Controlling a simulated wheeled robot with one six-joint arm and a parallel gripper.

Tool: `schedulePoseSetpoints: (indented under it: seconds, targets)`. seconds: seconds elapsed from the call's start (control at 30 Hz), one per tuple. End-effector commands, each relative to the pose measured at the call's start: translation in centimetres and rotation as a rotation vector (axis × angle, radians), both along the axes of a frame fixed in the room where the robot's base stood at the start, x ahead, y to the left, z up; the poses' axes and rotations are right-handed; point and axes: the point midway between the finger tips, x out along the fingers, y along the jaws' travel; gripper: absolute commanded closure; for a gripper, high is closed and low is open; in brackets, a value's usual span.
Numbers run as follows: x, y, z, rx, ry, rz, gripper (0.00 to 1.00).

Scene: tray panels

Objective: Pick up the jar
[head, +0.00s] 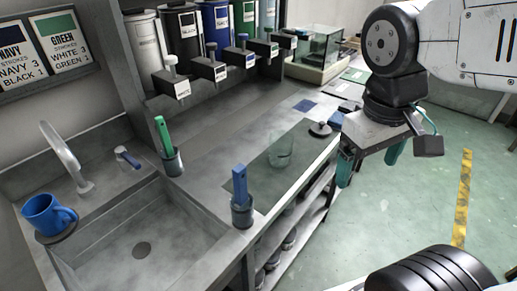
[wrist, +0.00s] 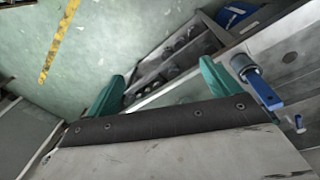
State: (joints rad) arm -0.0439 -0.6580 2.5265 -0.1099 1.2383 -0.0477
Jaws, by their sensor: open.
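My gripper (head: 370,160) is open and empty, with teal fingers pointing down. It is to the right of the jar, past the counter's edge and over the floor. In the wrist view my gripper's two fingers (wrist: 158,82) are spread apart, and I cannot make out the jar there.
A blue-handled tool in a grey cup (head: 242,213) stands at the counter's front edge; a green-handled one (head: 172,160) stands farther back. A sink (head: 135,240) and blue mug (head: 46,214) are at left. Dispensers (head: 210,68) line the back. Green floor (head: 410,205) is open at right.

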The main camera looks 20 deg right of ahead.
Motion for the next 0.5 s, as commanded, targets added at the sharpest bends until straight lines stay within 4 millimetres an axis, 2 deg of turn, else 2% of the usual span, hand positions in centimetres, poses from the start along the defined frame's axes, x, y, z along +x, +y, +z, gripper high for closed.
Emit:
schedulePoseSetpoints:
  seconds: [0.27, 0.37, 0.5]
  targets:
    - [7.8, -0.7, -2.1, -0.357, 0.272, 0.487, 0.11]
    - [11.2, -0.1, -3.2, -0.491, 0.367, 0.676, 0.11]
    - [16.3, 1.8, -5.2, -0.682, 0.499, 0.944, 0.11]
